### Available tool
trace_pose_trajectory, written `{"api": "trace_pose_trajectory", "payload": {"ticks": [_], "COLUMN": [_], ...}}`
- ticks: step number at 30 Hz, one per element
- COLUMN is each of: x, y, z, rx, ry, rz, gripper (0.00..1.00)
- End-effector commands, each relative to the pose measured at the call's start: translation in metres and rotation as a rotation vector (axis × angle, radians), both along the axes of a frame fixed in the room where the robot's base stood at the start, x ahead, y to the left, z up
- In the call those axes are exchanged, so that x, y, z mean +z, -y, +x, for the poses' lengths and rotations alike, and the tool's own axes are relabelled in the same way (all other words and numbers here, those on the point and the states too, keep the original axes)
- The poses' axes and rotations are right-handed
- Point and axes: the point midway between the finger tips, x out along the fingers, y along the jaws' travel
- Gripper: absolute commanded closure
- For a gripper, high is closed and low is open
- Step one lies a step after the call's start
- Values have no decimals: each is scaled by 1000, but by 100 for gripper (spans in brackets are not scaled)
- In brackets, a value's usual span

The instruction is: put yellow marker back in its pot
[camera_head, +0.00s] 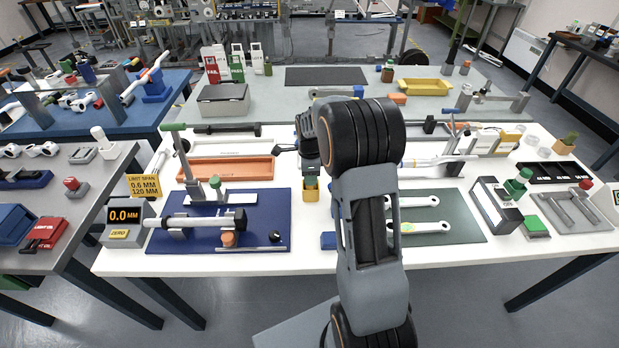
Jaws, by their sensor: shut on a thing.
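My gripper (309,168) points down over the middle of the white table, left of my arm's big dark joint. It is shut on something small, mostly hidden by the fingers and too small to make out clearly. Just below the fingertips is a small yellow, square-looking pot (311,196) with a bit of green at its top. I cannot tell whether the held thing touches the pot or is inside it. No whole yellow marker shows clearly anywhere else. My arm hides part of the table to the right of the gripper.
A blue mat (270,205) with a clamped shaft lies left of the pot. A dark green mat (460,225) with wrenches lies right, partly behind my arm. An orange tray (250,168) is behind the blue mat. A digital readout (124,215) stands at the left edge.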

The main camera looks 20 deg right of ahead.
Motion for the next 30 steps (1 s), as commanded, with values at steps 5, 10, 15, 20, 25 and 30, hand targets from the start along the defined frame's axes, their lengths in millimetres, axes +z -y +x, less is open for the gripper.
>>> {"api": "trace_pose_trajectory", "payload": {"ticks": [5,10,15,20,25,30], "x": [1,-2,-6,-6,-6,-5], "y": [1,0,0,-1,-1,-1], "z": [0,0,0,0,0,0], "rx": [-1,0,1,1,1,2], "ry": [1,0,0,0,0,0], "rz": [0,0,0,0,0,0], "gripper": [100,100,64,48,40,40]}}
